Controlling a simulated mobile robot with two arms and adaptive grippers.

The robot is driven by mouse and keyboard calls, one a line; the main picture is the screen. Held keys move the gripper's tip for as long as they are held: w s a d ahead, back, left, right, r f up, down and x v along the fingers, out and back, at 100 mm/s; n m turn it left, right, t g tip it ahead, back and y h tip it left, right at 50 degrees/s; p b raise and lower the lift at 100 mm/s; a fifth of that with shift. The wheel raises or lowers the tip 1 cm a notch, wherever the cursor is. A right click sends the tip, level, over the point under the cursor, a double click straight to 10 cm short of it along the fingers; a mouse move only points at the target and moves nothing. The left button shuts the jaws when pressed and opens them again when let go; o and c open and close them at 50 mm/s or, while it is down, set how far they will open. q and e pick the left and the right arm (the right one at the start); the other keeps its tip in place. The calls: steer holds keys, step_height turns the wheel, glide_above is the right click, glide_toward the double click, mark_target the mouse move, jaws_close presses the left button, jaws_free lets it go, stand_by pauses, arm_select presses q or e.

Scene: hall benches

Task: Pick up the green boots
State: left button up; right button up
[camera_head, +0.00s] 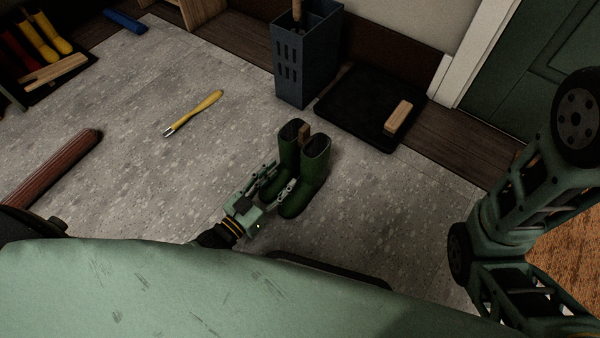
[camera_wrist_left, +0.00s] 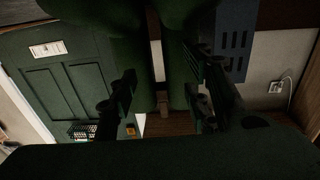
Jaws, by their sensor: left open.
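A pair of dark green boots (camera_head: 303,170) stands upright on the grey speckled floor. A brown piece (camera_head: 304,140) shows between their shafts. My left gripper (camera_head: 276,184) is open, low at the near side of the boots, its two fingers spread toward them. One finger is by the left boot and the other is in front of the right boot; contact cannot be told. In the left wrist view the boots (camera_wrist_left: 181,50) fill the upper middle, dark, with the open fingers (camera_wrist_left: 165,100) at either side. My right gripper is out of view.
A blue-grey bin (camera_head: 290,70) and a black tray (camera_head: 350,108) with a wooden-backed brush (camera_head: 398,116) stand behind the boots. A yellow-handled tool (camera_head: 195,112) and a rolled brown mat (camera_head: 55,168) lie to the left.

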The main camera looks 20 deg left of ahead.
mark_target(295, 164)
arm_select(q)
steer(key=b+x, duration=0.2)
steer(key=x, duration=0.1)
steer(key=b+x, duration=0.2)
steer(key=x, duration=0.1)
steer(key=shift+d, duration=0.3)
steer(key=shift+w+d+r+b, duration=0.2)
steer(key=shift+w+b, duration=0.1)
steer(key=shift+w, duration=0.2)
steer(key=shift+c, duration=0.4)
jaws_close()
